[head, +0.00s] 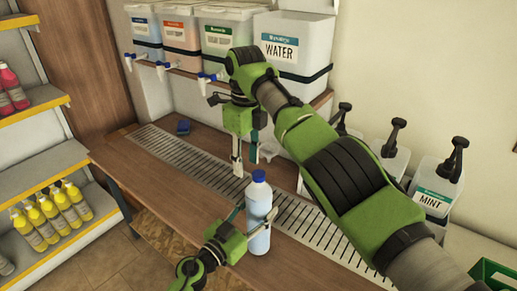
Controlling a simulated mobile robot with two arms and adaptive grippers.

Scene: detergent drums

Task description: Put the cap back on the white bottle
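The white bottle (258,213) stands upright on the wooden counter near the drain grate. A blue cap (258,176) sits on its top; I cannot tell whether it is screwed tight. My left gripper (254,220) comes in low from the left, with its fingers on either side of the bottle's body, closed around it. My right gripper (245,162) points down just above and slightly left of the cap. Its two fingers are apart with nothing visible between them. The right arm crosses the picture from the lower right.
The counter (185,205) has a slotted metal grate (190,160). Drums with taps, including a WATER drum (291,50), stand on a shelf behind. Pump containers, one marked MINT (435,190), stand at right. Shelves with bottles are at left.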

